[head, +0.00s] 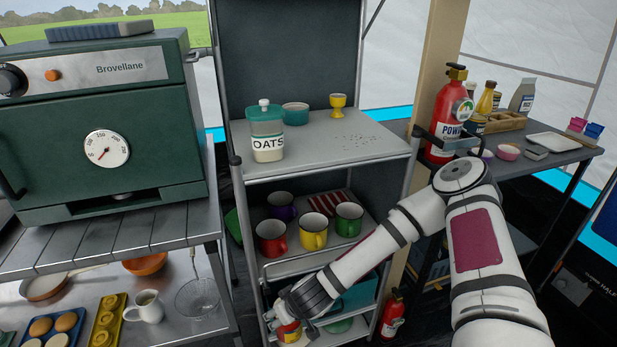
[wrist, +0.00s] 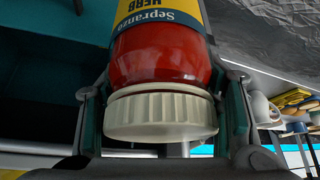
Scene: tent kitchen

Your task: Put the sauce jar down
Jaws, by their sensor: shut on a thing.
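The sauce jar (wrist: 160,55) has a cream ribbed lid, red sauce and a yellow and blue label that reads upside down in the wrist view. My gripper (wrist: 162,110) is shut on it, with a finger on each side near the lid. In the head view my gripper (head: 290,318) is low at the front left of the metal shelf rack, by its bottom level. Only a small red and yellow part of the jar (head: 289,332) shows below it. The jar's base is hidden, so I cannot tell whether it touches a shelf.
The rack's middle shelf holds red (head: 271,238), yellow (head: 313,232), green (head: 348,219) and purple mugs. Its top (head: 320,150) holds an oats jar (head: 267,131), a teal bowl and a yellow egg cup. A teal thing (head: 355,292) and a green bowl (head: 340,326) are low in the rack.

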